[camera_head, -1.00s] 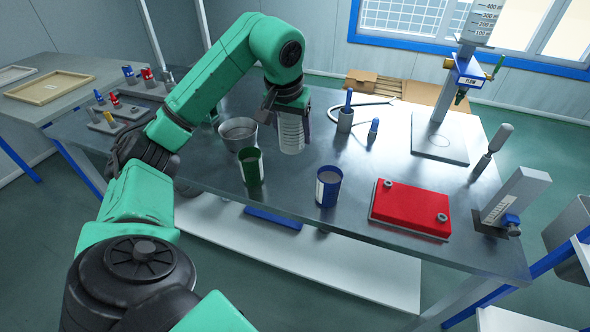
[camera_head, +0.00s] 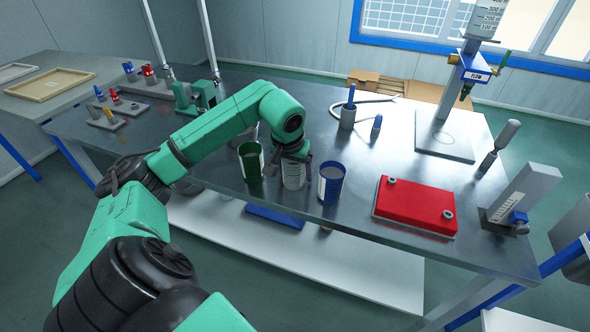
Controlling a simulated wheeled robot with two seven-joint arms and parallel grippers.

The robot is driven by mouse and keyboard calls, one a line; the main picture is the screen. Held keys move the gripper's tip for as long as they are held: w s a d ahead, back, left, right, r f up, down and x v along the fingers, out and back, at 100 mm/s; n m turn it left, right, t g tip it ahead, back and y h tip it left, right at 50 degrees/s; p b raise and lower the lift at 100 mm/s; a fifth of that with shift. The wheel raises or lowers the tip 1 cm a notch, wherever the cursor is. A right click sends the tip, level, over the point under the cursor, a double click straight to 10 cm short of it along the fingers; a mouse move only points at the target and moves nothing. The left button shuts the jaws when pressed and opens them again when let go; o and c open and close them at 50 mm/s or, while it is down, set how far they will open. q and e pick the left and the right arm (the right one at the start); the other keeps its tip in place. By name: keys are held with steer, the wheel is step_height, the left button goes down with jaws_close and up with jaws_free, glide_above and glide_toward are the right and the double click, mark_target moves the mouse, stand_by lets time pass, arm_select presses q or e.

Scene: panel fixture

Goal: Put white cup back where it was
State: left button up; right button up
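The white cup (camera_head: 292,176) is upright at the table's front part, between the green cup (camera_head: 250,164) and the blue cup (camera_head: 331,183). Its base looks level with theirs, at or very near the table top. My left gripper (camera_head: 290,160) is over the white cup from above, with its fingers on either side of the cup's upper part. I cannot tell whether the fingers press on it or stand slightly apart. The gripper hides the cup's rim. My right gripper is out of view.
A red box (camera_head: 415,205) lies right of the blue cup. A grey holder with a blue-handled tool (camera_head: 347,117) and a small blue-topped item (camera_head: 376,126) stand behind. My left arm mostly hides a metal bowl. The metal table (camera_head: 350,220) is bare around the cups' front.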

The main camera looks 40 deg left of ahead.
arm_select(q)
steer(key=shift+o, duration=0.2)
steer(key=shift+r, duration=0.3)
steer(key=p+v, duration=0.1)
steer(key=v, duration=1)
steer(key=shift+s+r, duration=0.15)
steer(key=shift+r, duration=0.15)
